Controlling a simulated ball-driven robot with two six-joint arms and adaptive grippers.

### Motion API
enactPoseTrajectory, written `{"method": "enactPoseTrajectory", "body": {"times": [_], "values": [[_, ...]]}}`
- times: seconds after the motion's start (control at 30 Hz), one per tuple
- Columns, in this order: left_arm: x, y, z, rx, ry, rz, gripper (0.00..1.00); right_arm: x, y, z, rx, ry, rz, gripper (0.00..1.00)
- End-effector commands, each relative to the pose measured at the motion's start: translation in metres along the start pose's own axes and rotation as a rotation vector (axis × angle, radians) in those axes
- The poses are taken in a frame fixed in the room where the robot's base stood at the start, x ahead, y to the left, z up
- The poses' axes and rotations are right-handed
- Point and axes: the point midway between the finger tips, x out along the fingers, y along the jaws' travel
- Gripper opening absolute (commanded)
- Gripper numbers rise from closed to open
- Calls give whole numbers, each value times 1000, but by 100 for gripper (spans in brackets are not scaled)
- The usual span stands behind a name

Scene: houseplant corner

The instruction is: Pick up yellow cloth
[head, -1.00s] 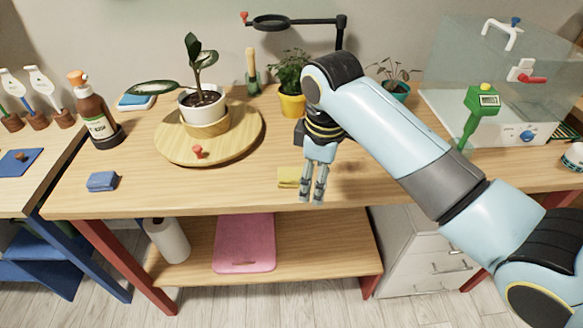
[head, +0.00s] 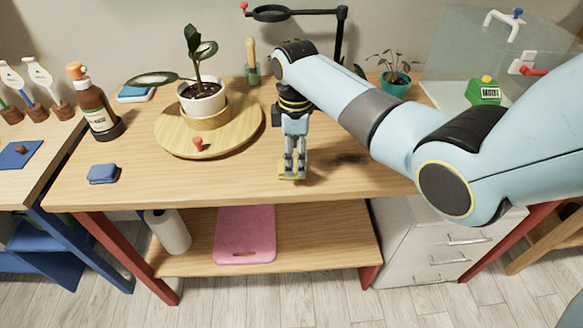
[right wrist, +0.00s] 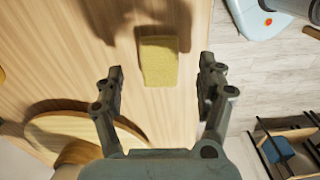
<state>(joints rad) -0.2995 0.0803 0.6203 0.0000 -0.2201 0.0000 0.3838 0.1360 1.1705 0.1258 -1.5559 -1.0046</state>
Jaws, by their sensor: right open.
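The yellow cloth (head: 283,169) is a small folded block lying on the wooden tabletop near its front edge. My right gripper (head: 292,175) points down over it and partly hides it in the head view. In the right wrist view the yellow cloth (right wrist: 158,58) lies flat, between and a little beyond the two fingertips. There the right gripper (right wrist: 161,72) is open and empty, its gap wider than the cloth. Whether the fingertips touch the table I cannot tell. My left gripper is not in view.
A round wooden board (head: 240,128) with a potted plant (head: 203,98) and a red knob (head: 198,144) stands left of the gripper. A blue sponge-like block (head: 103,173) and a brown bottle (head: 96,108) are farther left. The tabletop right of the cloth is clear.

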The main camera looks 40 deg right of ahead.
Motion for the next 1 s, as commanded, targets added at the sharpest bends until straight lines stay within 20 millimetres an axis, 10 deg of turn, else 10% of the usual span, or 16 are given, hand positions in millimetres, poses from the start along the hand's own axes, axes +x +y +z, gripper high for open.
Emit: {"method": "enactPoseTrajectory", "body": {"times": [0.5,0.87,1.0], "values": [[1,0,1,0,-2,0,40,37,1,-3,0,0,0,73],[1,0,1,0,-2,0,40,37,0,-2,0,0,-1,26],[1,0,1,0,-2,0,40,37,0,-2,0,0,-1,23]]}}
